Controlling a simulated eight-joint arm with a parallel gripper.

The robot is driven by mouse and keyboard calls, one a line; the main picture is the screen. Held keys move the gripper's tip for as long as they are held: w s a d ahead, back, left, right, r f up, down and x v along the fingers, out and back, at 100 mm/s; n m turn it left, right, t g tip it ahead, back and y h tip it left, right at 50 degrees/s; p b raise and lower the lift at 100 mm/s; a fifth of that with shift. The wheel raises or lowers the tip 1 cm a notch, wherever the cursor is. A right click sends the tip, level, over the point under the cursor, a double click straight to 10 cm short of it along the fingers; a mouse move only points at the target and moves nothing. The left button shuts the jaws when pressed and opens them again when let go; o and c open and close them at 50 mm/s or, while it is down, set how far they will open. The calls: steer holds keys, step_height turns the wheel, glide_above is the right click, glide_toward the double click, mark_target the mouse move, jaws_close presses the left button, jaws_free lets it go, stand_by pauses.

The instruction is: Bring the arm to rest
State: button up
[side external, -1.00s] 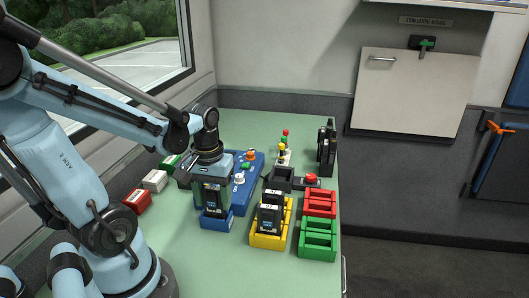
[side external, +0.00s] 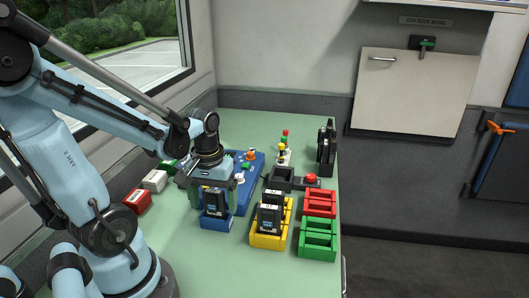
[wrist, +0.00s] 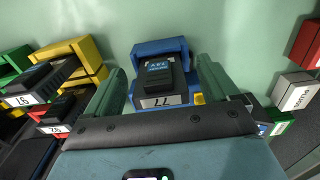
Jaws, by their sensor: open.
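My gripper (side external: 211,190) is open, low over a blue holder (side external: 216,222) on the green bench. A black battery-like pack (side external: 214,205) stands in that holder. In the wrist view the pack (wrist: 160,80), labelled 77, sits in the blue holder (wrist: 150,46) between my two green fingers (wrist: 160,88). Gaps show between the pack and both fingers. My arm reaches from the left, bent down at the wrist.
A blue control panel (side external: 252,168) lies behind my gripper. Red (side external: 137,201) and white (side external: 155,181) boxes stand at left. The bench front is clear.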

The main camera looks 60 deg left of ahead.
steer(key=shift+o, duration=1.1)
steer(key=shift+r, duration=3.55)
steer(key=w+d+m+t, duration=0.2)
steer(key=d+m, duration=0.1)
steer(key=w+d+m+t, duration=0.2)
steer(key=w+d+m, duration=0.1)
steer(key=d, duration=0.1)
steer(key=w+d+r+m+t, duration=0.1)
steer(key=w+d+m+t, duration=0.1)
steer(key=d+m+t, duration=0.1)
steer(key=shift+w+d+r, duration=0.1)
steer(key=shift+w+d, duration=0.1)
